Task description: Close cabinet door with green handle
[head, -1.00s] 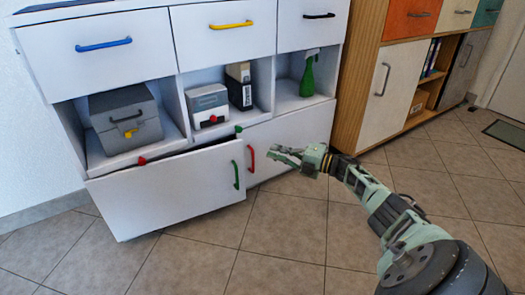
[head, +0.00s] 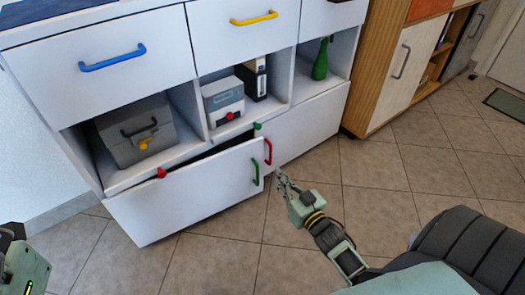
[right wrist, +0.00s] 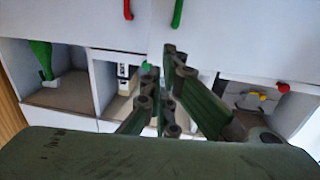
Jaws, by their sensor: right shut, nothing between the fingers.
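The white cabinet door (head: 185,198) with the green handle (head: 255,171) is at the lower left of the white cabinet in the head view. It stands ajar, with a dark gap along its top edge. My right gripper (head: 283,183) is shut and empty, just right of the green handle and in front of the door with the red handle (head: 268,151). In the right wrist view, the fingers (right wrist: 167,62) point toward the green handle (right wrist: 177,13) and red handle (right wrist: 128,9) at the top edge. I cannot tell whether they touch anything. My left gripper's fingers do not show.
Open shelves above hold a grey box (head: 135,130), a white box (head: 222,101), a black binder (head: 253,78) and a green bottle (head: 320,62). A wooden cabinet (head: 373,75) stands to the right. The tiled floor (head: 380,185) in front is clear.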

